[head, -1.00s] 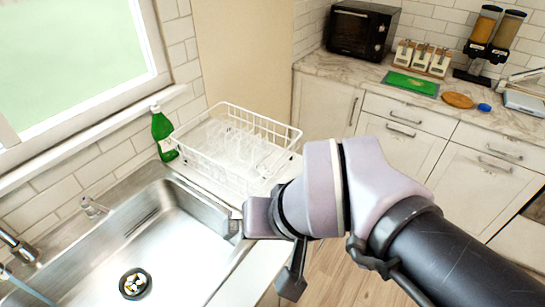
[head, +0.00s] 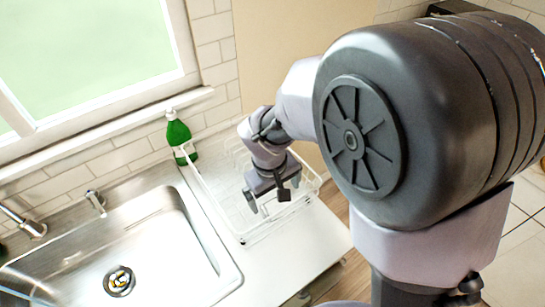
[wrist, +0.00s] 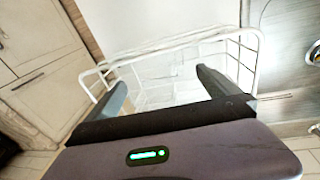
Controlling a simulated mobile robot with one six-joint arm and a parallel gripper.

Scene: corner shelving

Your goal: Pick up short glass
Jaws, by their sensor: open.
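A white wire dish rack (head: 198,180) stands on the counter right of the sink; it also shows in the wrist view (wrist: 245,75). Faint clear glassware (wrist: 172,72) shows inside the rack in the wrist view, between and beyond my fingers. I cannot tell which piece is the short glass. My gripper (head: 267,203) points down over the rack in the head view, with its fingers apart and nothing seen between them. In the wrist view my gripper (wrist: 160,86) has one finger on each side of the rack's interior. My arm hides much of the rack in the head view.
A green bottle (head: 178,137) stands against the tiled wall behind the rack. The steel sink (head: 165,232) with a faucet (head: 22,220) lies to the left. The white counter (head: 290,250) in front of the rack is clear. A window (head: 90,60) is above.

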